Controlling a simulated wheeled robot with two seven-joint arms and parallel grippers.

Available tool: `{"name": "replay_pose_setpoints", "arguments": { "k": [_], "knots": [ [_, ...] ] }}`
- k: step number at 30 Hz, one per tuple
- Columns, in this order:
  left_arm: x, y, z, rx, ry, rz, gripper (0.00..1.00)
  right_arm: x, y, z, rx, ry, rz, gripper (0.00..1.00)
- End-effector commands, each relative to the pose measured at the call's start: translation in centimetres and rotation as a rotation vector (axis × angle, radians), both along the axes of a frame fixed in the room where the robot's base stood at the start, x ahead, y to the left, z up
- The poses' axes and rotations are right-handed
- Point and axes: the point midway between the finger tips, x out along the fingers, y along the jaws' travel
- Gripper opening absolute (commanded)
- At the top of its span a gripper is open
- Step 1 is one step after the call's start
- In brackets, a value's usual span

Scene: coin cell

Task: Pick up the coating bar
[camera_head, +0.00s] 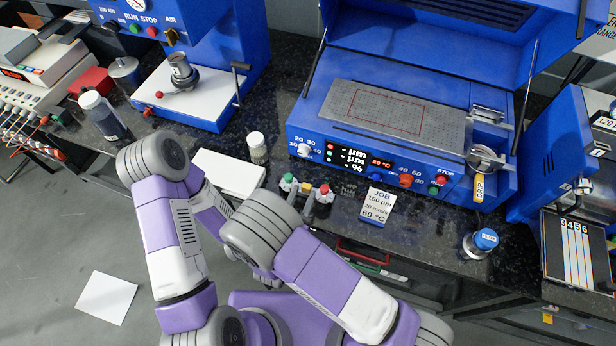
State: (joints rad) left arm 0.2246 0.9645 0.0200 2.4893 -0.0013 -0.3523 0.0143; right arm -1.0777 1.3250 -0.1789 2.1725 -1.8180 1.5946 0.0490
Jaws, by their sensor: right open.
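A short bright metal bar (489,113), which looks like the coating bar, lies in a holder at the right end of the grey coating plate (352,98). The plate is on the blue coater, and a red rectangle is marked on it. My right gripper (300,204) is small in view beyond my right elbow, at the front edge of the bench. It is open and well to the left of and nearer than the bar. My left arm is folded at the left, and its gripper is hidden.
The coater's blue lid (440,45) is raised on thin struts. Dark bench top is bare between the card and blue-capped container.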

Motion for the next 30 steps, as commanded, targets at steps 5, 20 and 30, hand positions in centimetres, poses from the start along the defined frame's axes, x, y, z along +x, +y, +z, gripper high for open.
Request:
{"name": "replay_pose_setpoints", "arguments": {
  "k": [5,20,30],
  "knots": [
    [-0.1,0.0,-0.2,0.000,0.002,0.000,0.43,1.9,-0.6,-0.1,0.001,-0.001,-0.003,0.40],
    [-0.1,0.0,-0.8,0.000,0.001,0.000,0.43,6.9,-1.9,-0.4,0.001,0.000,-0.001,0.40],
    [-0.1,0.0,-0.7,0.000,0.001,0.000,0.43,6.8,-1.9,-0.4,0.001,0.000,-0.001,0.11]
  ]
}}
